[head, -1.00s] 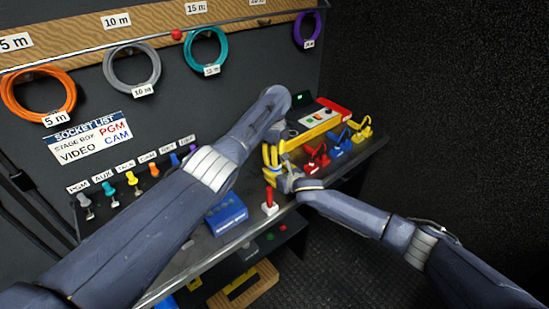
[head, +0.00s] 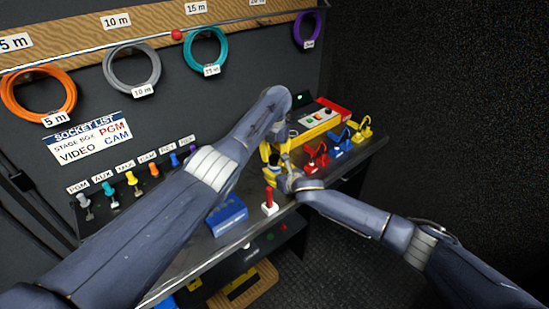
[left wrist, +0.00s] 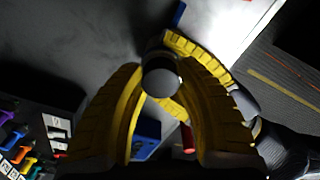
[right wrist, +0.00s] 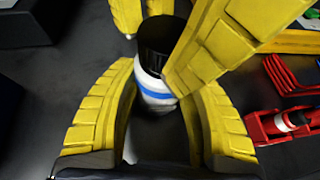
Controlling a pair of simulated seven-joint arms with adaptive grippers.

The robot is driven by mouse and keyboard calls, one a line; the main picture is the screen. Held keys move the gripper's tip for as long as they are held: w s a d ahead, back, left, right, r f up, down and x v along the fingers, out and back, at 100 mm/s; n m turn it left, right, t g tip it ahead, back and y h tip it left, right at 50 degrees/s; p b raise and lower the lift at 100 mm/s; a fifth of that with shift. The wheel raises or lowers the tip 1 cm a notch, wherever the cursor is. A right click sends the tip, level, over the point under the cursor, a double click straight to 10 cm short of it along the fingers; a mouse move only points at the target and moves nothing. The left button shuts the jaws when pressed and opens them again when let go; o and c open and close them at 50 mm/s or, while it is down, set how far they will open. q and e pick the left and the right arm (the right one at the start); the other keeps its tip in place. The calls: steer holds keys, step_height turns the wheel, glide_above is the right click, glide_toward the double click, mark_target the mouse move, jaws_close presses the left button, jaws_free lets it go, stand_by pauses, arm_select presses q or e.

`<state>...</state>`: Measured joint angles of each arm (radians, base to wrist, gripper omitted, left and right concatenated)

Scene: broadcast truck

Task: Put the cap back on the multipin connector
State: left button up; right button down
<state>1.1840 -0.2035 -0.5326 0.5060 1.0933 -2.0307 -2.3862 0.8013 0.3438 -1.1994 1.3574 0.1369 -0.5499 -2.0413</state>
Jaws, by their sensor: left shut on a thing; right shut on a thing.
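The multipin connector (right wrist: 156,92) is a white cylinder with a blue band, standing roughly upright in the right wrist view. My right gripper (head: 285,172) is shut on it, with yellow fingers on both sides. The black cap (right wrist: 161,36) sits at the connector's upper end, in line with it. No clear gap shows between them, but I cannot tell whether it is fully seated. My left gripper (head: 268,152) is shut on the cap from above. In the left wrist view the cap's round grey top (left wrist: 161,81) shows between the left fingers. Both parts are mostly hidden in the head view.
Red (head: 316,157), blue (head: 339,141) and yellow (head: 362,128) holders stand right of my grippers. A yellow-and-red control box (head: 325,116) lies behind. A blue box (head: 227,215) and a red-and-white stick (head: 269,201) stand in front on the bench.

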arm_select(q)
steer(key=m, duration=0.6)
steer(key=shift+d+m, duration=0.1)
steer(key=shift+m, duration=0.2)
steer(key=o, duration=0.7)
steer(key=shift+c, duration=0.2)
steer(key=shift+r, duration=2.25)
steer(key=shift+o, duration=0.4)
